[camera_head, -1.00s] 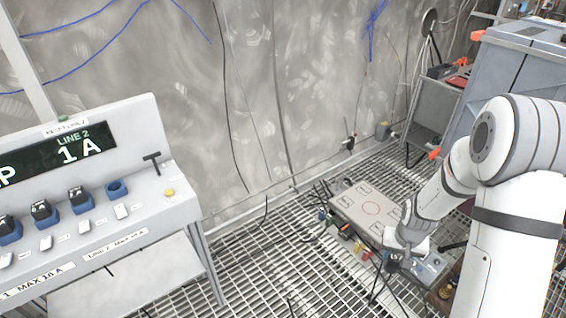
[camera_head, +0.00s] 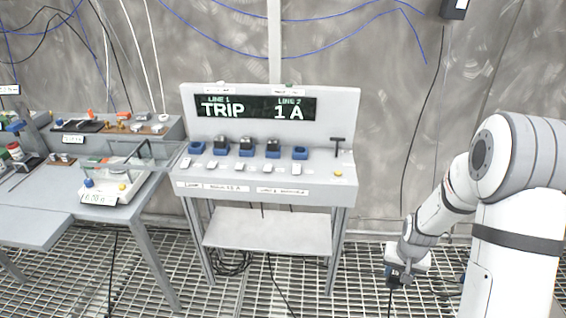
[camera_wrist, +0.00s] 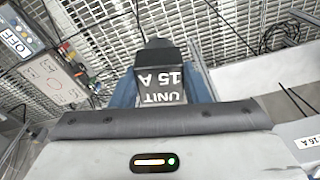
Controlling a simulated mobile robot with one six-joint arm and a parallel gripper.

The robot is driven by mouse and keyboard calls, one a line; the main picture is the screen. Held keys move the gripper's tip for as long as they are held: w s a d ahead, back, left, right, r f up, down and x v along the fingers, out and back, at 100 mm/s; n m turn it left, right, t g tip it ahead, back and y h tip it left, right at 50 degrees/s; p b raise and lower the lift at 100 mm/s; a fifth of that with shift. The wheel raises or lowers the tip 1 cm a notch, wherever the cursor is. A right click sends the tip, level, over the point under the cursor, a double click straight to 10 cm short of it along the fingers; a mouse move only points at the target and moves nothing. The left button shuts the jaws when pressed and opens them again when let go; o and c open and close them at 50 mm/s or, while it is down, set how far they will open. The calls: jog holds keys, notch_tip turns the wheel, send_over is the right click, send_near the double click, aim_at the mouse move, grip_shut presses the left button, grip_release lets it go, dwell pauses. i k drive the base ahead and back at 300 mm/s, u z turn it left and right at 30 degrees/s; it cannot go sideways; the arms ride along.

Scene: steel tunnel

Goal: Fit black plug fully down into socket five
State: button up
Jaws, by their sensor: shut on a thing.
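My gripper (camera_head: 396,272) hangs low at the right of the head view, above the grated floor and well apart from the panel. In the wrist view its two blue fingers are shut on a black plug (camera_wrist: 158,55) with a label reading "UNIT 15 A" upside down. A dark cable hangs below the gripper. The socket panel (camera_head: 262,186) stands in the middle of the head view with a row of five blue sockets. The rightmost socket (camera_head: 300,153), counted from the left as socket five, looks empty. The leftmost socket (camera_head: 196,148) also looks empty. The three between hold black plugs.
The panel's display (camera_head: 254,108) reads "LINE 1 TRIP" and "LINE 2 1 A". A black T-shaped handle (camera_head: 338,144) and yellow button stand right of the sockets. A cluttered bench (camera_head: 45,205) is at left. Open grating lies between panel and gripper.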

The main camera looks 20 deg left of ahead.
aim_at(300, 156)
jog(key=u, duration=1)
jog(key=i, duration=1.05)
jog(key=z, duration=0.05)
jog(key=k, duration=0.9)
jog(key=u, duration=0.1)
